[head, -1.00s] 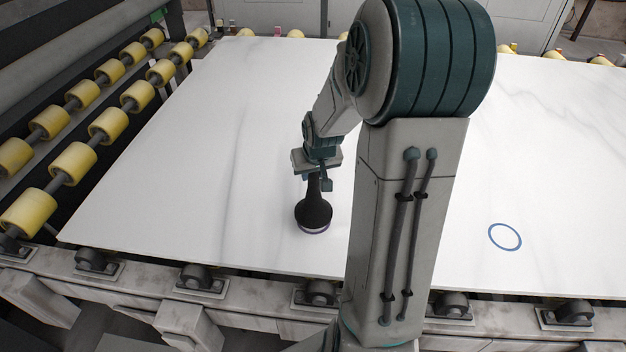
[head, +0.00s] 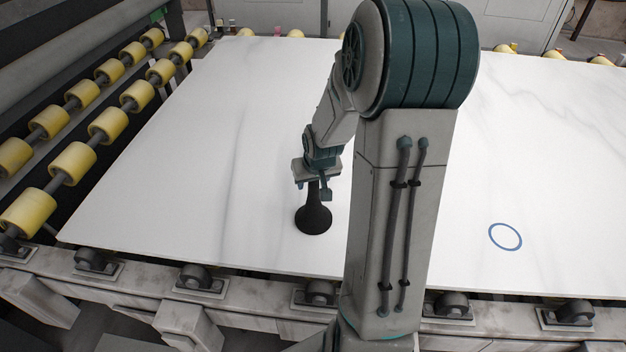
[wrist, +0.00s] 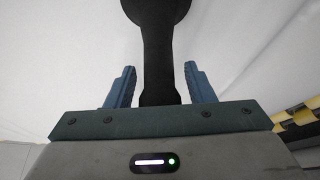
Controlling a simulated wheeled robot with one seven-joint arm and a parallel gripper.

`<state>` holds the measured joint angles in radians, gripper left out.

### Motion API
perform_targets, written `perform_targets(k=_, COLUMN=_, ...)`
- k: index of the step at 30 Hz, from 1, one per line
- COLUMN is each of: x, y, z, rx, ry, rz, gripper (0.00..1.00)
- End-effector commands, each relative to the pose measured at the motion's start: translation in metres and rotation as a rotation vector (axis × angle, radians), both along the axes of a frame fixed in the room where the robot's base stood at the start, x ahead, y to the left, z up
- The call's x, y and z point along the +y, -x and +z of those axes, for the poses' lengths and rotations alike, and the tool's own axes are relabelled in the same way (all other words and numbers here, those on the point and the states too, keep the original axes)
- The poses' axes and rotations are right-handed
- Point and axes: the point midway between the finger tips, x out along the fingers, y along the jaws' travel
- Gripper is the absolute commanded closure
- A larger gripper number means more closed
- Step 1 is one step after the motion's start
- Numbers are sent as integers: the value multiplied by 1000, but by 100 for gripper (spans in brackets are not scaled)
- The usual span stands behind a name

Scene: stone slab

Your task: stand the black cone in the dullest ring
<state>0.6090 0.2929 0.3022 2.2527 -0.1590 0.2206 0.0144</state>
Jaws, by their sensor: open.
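The black cone (head: 314,219) stands upright on the white slab, left of my arm in the head view. Its wide base is down and its narrow neck is up. In the wrist view the cone (wrist: 158,55) rises between the fingers, with a gap on each side. My gripper (head: 313,187) is open around the neck; it also shows in the wrist view (wrist: 160,84). No ring shows around the cone's base now. A blue ring (head: 490,234) lies bare on the slab to the right. My arm hides part of the slab between them.
The white slab (head: 180,170) is otherwise clear where it shows. Yellow rollers (head: 73,163) line its left side. A metal frame with dark rollers (head: 200,278) runs along the near edge. Part of the slab is behind my arm.

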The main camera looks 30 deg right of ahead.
Motion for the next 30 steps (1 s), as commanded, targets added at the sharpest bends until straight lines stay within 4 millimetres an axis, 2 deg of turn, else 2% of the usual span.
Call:
perform_targets(k=5, x=0, y=4, z=15, rx=-3, ry=1, rz=-4, gripper=52)
perform_targets(k=18, x=6, y=34, z=87, rx=-3, ry=3, rz=-2, gripper=52)
perform_targets(k=24, x=8, y=42, z=107, rx=-2, ry=3, rz=-2, gripper=52)
perform_targets(k=30, x=15, y=48, z=116, rx=2, ry=5, rz=8, gripper=52)
